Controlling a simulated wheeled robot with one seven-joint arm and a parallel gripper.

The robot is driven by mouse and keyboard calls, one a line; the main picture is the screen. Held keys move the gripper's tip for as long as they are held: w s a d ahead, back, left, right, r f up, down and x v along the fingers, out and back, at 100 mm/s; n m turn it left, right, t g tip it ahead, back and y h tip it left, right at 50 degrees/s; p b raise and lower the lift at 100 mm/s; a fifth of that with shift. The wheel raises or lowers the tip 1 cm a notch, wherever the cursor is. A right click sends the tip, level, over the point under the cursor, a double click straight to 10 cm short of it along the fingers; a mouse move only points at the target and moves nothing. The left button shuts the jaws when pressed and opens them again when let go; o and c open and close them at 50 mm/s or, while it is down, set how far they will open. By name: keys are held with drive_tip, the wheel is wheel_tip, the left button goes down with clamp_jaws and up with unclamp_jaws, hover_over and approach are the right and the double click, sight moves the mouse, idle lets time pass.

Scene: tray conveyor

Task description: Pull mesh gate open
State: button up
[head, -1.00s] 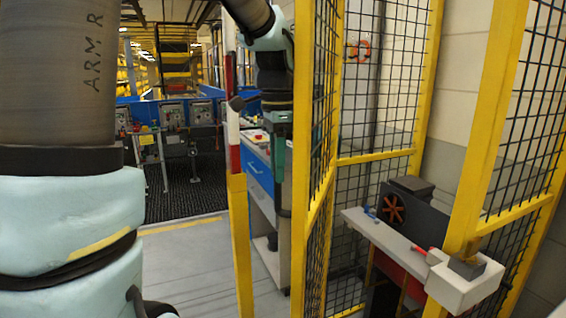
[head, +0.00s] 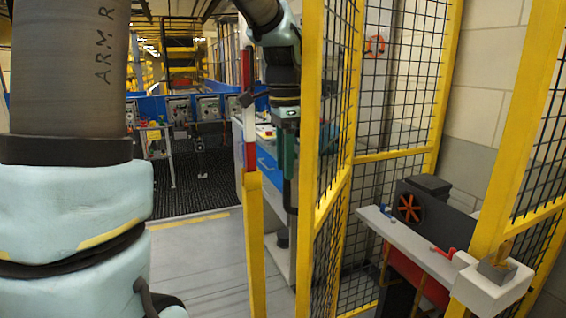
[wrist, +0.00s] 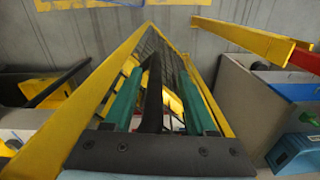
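The mesh gate (head: 310,190) is a tall yellow frame with black wire mesh. It stands at an angle at the centre of the head view. The yellow gate frame (wrist: 95,95) runs away beneath. Contact with the bar cannot be told.
A red, white and yellow post (head: 251,180) stands left of the gate. A blue-drawered cabinet (head: 266,170) is behind my gripper. Open floor (head: 195,265) lies left of the post.

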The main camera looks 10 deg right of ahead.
drive_tip(key=shift+r, duration=0.15)
wheel_tip(320, 180, up, 11)
drive_tip(key=shift+f+b, duration=0.2)
drive_tip(key=shift+b, duration=0.65)
